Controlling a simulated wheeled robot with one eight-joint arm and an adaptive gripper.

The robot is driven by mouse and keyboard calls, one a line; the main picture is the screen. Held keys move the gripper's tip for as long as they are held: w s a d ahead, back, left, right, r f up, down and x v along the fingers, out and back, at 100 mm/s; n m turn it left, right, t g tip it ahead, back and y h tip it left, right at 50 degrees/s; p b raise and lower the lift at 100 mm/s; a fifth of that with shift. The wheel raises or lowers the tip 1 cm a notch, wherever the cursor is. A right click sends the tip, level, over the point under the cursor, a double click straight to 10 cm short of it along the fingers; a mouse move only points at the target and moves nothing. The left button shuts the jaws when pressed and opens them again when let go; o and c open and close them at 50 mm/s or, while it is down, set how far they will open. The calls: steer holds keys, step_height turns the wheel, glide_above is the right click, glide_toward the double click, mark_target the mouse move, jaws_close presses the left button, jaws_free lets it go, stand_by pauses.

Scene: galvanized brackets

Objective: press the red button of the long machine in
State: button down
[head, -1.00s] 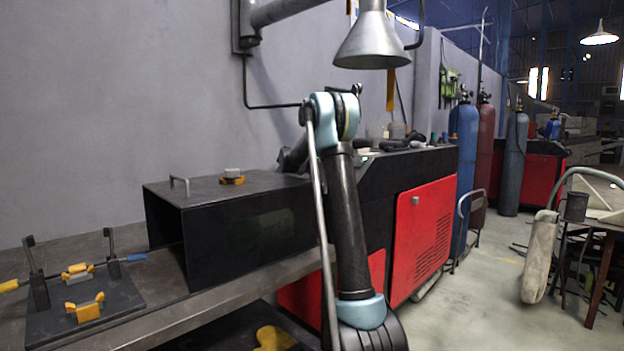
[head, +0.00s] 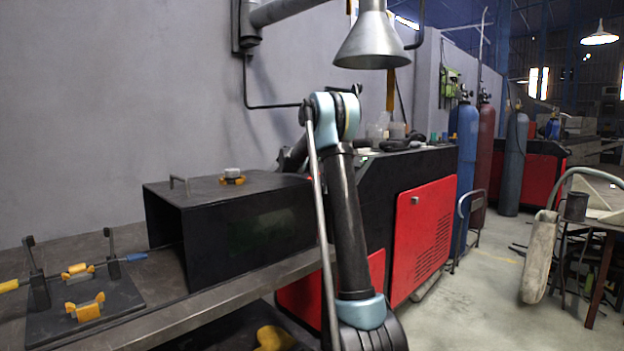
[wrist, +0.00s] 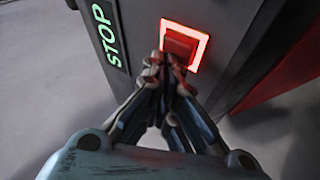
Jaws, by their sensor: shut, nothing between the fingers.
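The red button (wrist: 181,43) shows in the wrist view, a square red cap inside a brightly lit red-white frame on a dark machine face. A green STOP label (wrist: 106,32) is left of it. My gripper (wrist: 170,60) is shut and empty, its fingertips at the lower edge of the button; I cannot tell for sure whether they touch it. In the head view the long machine (head: 420,228), black with red panels, stands along the wall. My arm hides part of it. My gripper and the button are hidden in the head view.
A black box (head: 240,235) with a handle sits on the grey bench at left, beside a fixture plate (head: 120,300) with orange clamps. A lamp-like hood (head: 372,45) hangs above my arm. Gas cylinders (head: 465,160) stand behind the machine. Floor at right is partly clear.

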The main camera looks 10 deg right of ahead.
steer(key=shift+s+a+r, duration=0.2)
steer(key=shift+a+r, duration=0.1)
steer(key=shift+r, duration=0.2)
steer(key=shift+a+r, duration=0.1)
steer(key=shift+s+a+r, duration=0.3)
steer(key=shift+a+r, duration=0.1)
steer(key=shift+r, duration=0.2)
steer(key=shift+s+a+r, duration=0.3)
steer(key=shift+a+r, duration=0.05)
steer(key=shift+r, duration=0.3)
steer(key=shift+s+a+r, duration=0.3)
steer(key=shift+a+r, duration=0.1)
steer(key=shift+r, duration=0.2)
